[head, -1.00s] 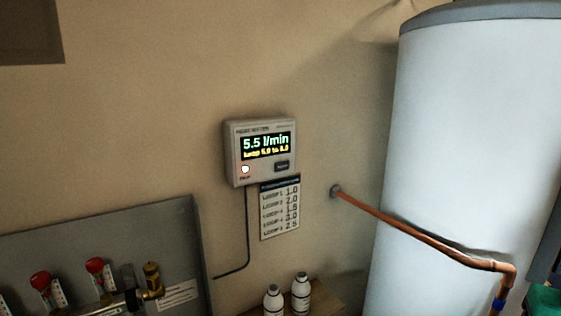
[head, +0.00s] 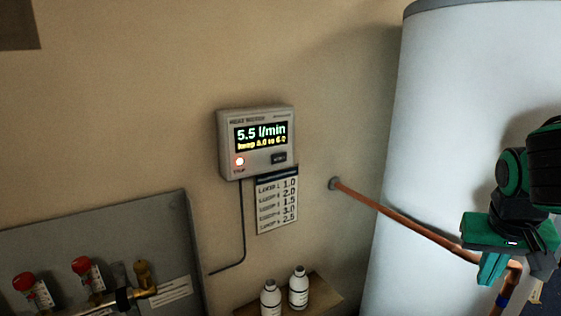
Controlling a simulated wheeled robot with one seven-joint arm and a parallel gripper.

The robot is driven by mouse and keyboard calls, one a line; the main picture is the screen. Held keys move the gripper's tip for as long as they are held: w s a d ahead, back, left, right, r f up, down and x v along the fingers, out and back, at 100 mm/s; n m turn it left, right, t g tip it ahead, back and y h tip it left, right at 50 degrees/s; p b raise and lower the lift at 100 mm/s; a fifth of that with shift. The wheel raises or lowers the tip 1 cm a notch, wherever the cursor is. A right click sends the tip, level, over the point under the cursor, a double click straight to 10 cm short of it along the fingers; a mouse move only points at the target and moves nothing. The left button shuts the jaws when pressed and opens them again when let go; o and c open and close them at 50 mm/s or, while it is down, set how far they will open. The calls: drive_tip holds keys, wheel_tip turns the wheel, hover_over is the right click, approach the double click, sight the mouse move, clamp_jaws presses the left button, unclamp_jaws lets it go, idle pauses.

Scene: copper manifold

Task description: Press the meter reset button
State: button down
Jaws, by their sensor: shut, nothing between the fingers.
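The meter (head: 226,143) is a pale grey box on the beige wall in the head view. Its lit screen (head: 261,137) reads 5.5 l/min in green, with a smaller yellow line below. A small dark button (head: 279,158) with unclear lettering sits at the lower right of its face. A glowing red-white lamp (head: 239,161) is at the lower left. My gripper (head: 490,270), green and black, is at the right edge, in front of the white tank. It is shut and empty, well right of the meter and lower.
A copper pipe (head: 413,224) runs from the wall past the tank (head: 455,120). A loop chart (head: 277,207) hangs below the meter. Two white bottles (head: 299,290) stand on a wooden shelf. A grey manifold panel (head: 150,225) is at lower left.

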drive_tip(key=w+a+r+n+t, duration=0.2)
drive_tip(key=w+a+r, duration=0.1)
drive_tip(key=w+a, duration=0.45)
drive_tip(key=w+a+r+n+t, duration=0.1)
drive_tip(key=w+a+r+t, duration=0.1)
drive_tip(key=w+a+r, duration=0.35)
drive_tip(key=w+a+r+n+t+y, duration=0.1)
drive_tip(key=a+r+t, duration=0.1)
drive_tip(key=a, duration=0.8)
drive_tip(key=w+a+r+n+t+y, duration=0.1)
drive_tip(key=w+a+r+y, duration=0.1)
drive_tip(key=a, duration=0.9)
drive_tip(key=shift+w+a+r+t, duration=0.2)
drive_tip(key=shift+r+t, duration=0.2)
drive_tip(key=shift+r, duration=0.15)
approach(285, 159)
drive_tip(key=shift+w+d+f, duration=0.1)
drive_tip(key=shift+w+f, duration=0.65)
drive_tip(key=shift+f, duration=0.3)
drive_tip(key=shift+w+d+f, duration=0.15)
drive_tip(key=shift+w+f, duration=0.6)
drive_tip(key=shift+f, duration=0.35)
drive_tip(key=shift+w+a, duration=0.1)
drive_tip(key=shift+a, duration=0.05)
drive_tip(key=shift+w+a, duration=0.1)
drive_tip(key=shift+w, duration=0.05)
